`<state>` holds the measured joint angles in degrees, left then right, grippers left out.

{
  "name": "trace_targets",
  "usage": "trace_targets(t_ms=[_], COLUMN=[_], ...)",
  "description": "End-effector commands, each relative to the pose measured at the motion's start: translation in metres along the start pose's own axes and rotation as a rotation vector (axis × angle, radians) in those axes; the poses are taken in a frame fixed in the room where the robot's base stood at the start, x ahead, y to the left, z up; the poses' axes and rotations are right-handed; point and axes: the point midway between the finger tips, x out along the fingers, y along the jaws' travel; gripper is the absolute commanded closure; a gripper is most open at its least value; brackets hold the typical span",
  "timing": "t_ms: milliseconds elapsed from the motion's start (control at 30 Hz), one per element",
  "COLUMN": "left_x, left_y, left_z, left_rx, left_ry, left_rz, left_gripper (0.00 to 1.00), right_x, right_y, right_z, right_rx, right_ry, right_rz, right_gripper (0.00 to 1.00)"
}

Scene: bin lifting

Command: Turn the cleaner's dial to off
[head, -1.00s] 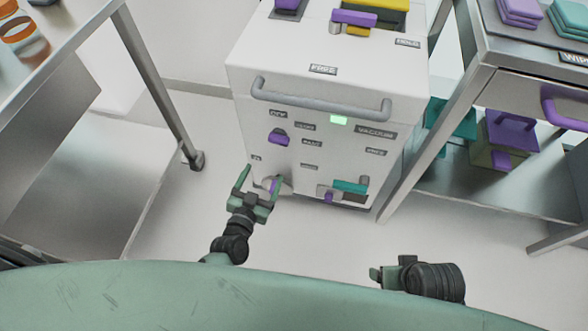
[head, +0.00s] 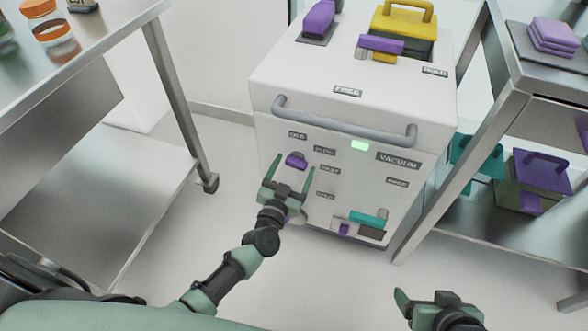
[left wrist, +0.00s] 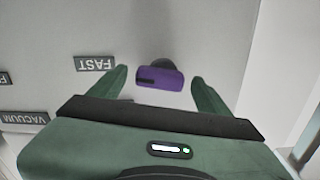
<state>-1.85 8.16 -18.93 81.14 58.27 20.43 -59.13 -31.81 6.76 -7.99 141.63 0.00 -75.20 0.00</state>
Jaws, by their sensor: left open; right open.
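The cleaner (head: 345,80) is a white box with a grey handle bar, a lit green lamp and label plates on its front. Its purple dial (head: 296,160) sits on the upper left of the front, near the OFF, SLOW and FAST labels. The dial also shows in the left wrist view (left wrist: 160,77), centred beyond my fingers. My left gripper (head: 289,174) is open, its fingers pointing at the dial, one to each side in the picture; I see no contact. My right gripper (head: 420,297) is open and empty at the bottom right, away from the cleaner.
A steel table (head: 100,45) with jars stands at left. A steel shelf unit (head: 510,85) with purple cloths and a purple-lidded box stands close on the right. A teal lever (head: 369,219) sits low on the cleaner's front. The floor between table and cleaner is clear.

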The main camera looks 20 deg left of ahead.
Motion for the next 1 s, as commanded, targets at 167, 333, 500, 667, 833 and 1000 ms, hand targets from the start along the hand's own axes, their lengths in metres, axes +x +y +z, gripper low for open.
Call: trace_targets(t_ms=[167,333,500,667,833,1000], left_x=[0.0034,0.0031,0.0030,0.0028,0.0027,0.0026], left_y=[0.0000,0.0000,0.0000,0.0000,0.0000,-0.0002], left_z=[-0.0004,-0.0004,-0.0003,-0.0001,-0.0004,-0.0008], left_rx=[0.000,0.000,0.000,-0.002,-0.028,-0.106], left_ry=[0.000,0.000,0.000,0.000,0.000,-0.001], left_rz=[0.000,0.000,0.000,0.000,0.000,0.000], left_gripper=[0.22,0.25,0.72,0.84,0.84,0.84], right_x=[0.0009,0.0008,0.0007,0.0006,-0.0001,-0.0019], right_y=[-0.0007,-0.0006,-0.0006,-0.0006,-0.0005,0.0001], right_z=[-0.0046,-0.0045,-0.0044,-0.0043,-0.0030,0.0034], right_rx=[0.000,0.000,-0.001,-0.001,-0.001,0.000], right_ry=[0.020,0.020,0.019,0.019,0.011,-0.021], right_rz=[-0.001,-0.001,-0.001,-0.001,-0.001,0.000], right_gripper=[0.20,0.20,0.20,0.20,0.20,0.20])
